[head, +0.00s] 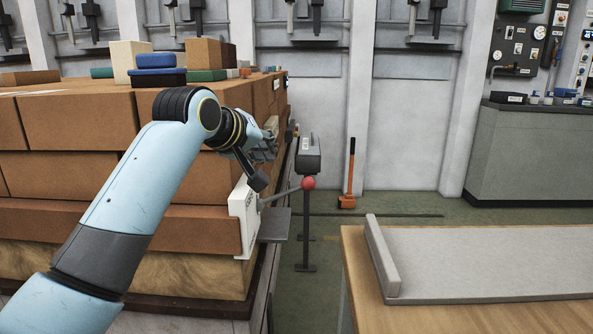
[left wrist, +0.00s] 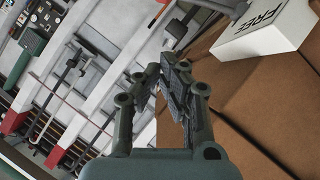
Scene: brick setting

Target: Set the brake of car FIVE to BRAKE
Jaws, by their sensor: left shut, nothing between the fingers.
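The brake lever is a grey bar ending in a red ball knob (head: 308,183). It slants up to the right from a white plate (head: 243,215) on the near corner of the brick load. In the left wrist view a white block (left wrist: 282,28) reads FREE; the knob is not clearly visible there. My left gripper (head: 264,150) is in front of the load's side, above and left of the knob and apart from it. Its fingers (left wrist: 178,92) are shut with nothing between them. My right gripper is out of view. No car number or BRAKE label is readable.
The brick load (head: 75,125) fills the left. A dark box on a thin post (head: 308,155) stands behind the knob. An orange-footed tool (head: 347,201) stands by the wall. A wooden table (head: 365,290) with a grey slab is at lower right. Floor shows between load and table.

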